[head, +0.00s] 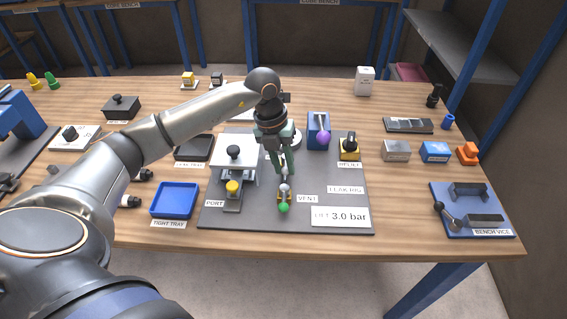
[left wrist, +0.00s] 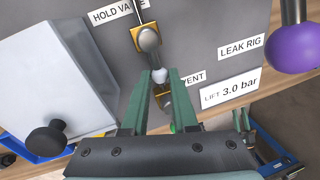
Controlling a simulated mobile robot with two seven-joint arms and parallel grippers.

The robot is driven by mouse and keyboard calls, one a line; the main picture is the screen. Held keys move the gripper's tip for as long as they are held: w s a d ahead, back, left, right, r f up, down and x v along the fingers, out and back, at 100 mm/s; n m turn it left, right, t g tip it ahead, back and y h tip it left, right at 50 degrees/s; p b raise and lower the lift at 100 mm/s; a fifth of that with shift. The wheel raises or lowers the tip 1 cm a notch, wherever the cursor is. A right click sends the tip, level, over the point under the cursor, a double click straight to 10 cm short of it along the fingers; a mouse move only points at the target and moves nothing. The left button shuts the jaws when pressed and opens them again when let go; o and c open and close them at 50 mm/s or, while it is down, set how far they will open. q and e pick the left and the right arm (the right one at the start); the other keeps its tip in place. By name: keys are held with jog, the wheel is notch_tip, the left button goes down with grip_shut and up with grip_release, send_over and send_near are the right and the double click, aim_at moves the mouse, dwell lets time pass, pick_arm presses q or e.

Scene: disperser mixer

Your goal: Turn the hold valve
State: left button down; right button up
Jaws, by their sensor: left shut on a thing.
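The hold valve (left wrist: 148,40) is a grey dome on a gold plate, beside its partly covered label (left wrist: 118,12) in the left wrist view. My left gripper (left wrist: 163,76) has its green fingers closed around a pale ball knob (left wrist: 160,77), which looks like the end of the hold valve's handle. In the head view, my left gripper (head: 284,172) points down over the leak rig (head: 335,165) and hides most of this valve. Just in front is the vent valve with a green knob (head: 284,207).
A white raised plate with a black knob (head: 234,152) stands left of the gripper. A blue block with a purple ball (head: 323,137) stands to the right, near a yellow relief device (head: 349,148). A lift sign (head: 340,216) reads 3.0 bar.

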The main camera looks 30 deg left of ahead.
pick_arm(q)
jog(key=shift+d, duration=0.1)
jog(key=n, duration=0.1)
jog(key=d+n+p, duration=0.1)
jog(key=n, duration=0.1)
jog(key=shift+w+r+t, duration=0.1)
jog(key=shift+w+t, duration=0.2)
jog(key=shift+w, duration=0.1)
jog(key=n, duration=0.1)
jog(key=w+n, duration=0.1)
jog(key=n, duration=0.1)
jog(key=d+n+y, duration=0.1)
jog(key=shift+w+n+t+p, duration=0.2)
jog(key=shift+n+t+p, duration=0.1)
jog(key=shift+n, duration=0.1)
jog(key=n, duration=0.1)
jog(key=w+n, duration=0.1)
jog(key=n, duration=0.1)
jog(key=shift+w+d+n+y, duration=0.15)
jog(key=shift+w+n+y, duration=0.1)
jog(key=shift+n+y, duration=0.05)
jog(key=shift+w+n+y, duration=0.2)
jog(key=shift+w+n, duration=0.2)
jog(key=shift+n, duration=0.7)
jog(key=shift+w+n+y, duration=0.2)
jog(key=shift+w+n, duration=0.2)
jog(key=shift+n, duration=0.7)
jog(key=c, duration=0.7)
grip_release()
